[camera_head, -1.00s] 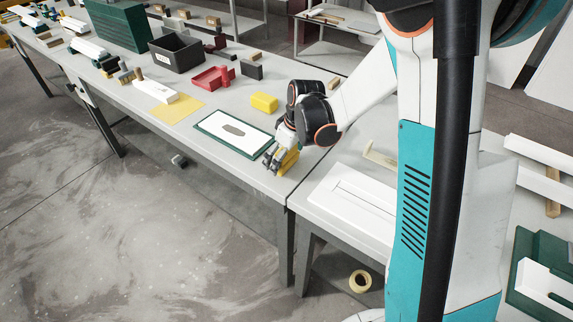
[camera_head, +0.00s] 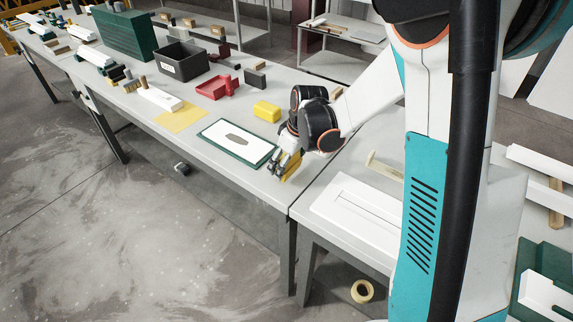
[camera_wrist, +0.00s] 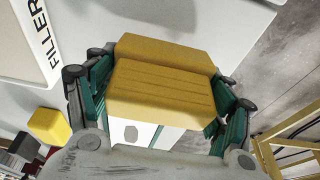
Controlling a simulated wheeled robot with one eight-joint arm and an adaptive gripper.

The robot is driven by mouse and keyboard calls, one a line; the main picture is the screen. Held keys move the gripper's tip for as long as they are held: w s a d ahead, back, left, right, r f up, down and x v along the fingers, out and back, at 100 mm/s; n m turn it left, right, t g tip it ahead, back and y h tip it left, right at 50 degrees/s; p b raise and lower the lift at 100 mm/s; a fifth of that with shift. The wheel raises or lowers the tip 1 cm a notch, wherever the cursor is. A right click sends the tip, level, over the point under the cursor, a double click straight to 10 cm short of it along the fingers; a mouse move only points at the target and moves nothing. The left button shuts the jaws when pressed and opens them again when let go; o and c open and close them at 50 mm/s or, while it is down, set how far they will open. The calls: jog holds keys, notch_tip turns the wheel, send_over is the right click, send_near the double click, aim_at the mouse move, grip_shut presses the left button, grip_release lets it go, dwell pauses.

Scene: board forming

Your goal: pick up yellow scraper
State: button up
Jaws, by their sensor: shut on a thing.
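The yellow scraper (camera_wrist: 165,85) fills the middle of the wrist view, with a ridged yellow body and a white part below it. My gripper (camera_head: 283,166) is shut on it, with green-lined fingers pressed on both sides. In the head view the yellow scraper (camera_head: 291,166) shows as a small yellow piece at my fingers, near the front right corner of the long table. Whether it touches the table cannot be told for sure.
A green-framed white board (camera_head: 237,139) lies left of my gripper. A yellow block (camera_head: 267,111), red tray (camera_head: 217,87) and black bin (camera_head: 180,60) stand farther back on the long table (camera_head: 215,173). A white panel (camera_head: 352,208) lies on the adjoining table to the right.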

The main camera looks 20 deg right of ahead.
notch_tip(320, 180, up, 19)
jog(key=p, duration=0.5)
jog(key=shift+f, duration=0.15)
jog(key=shift+o, duration=1.3)
jog(key=shift+c, duration=0.5)
jog(key=shift+d, duration=0.1)
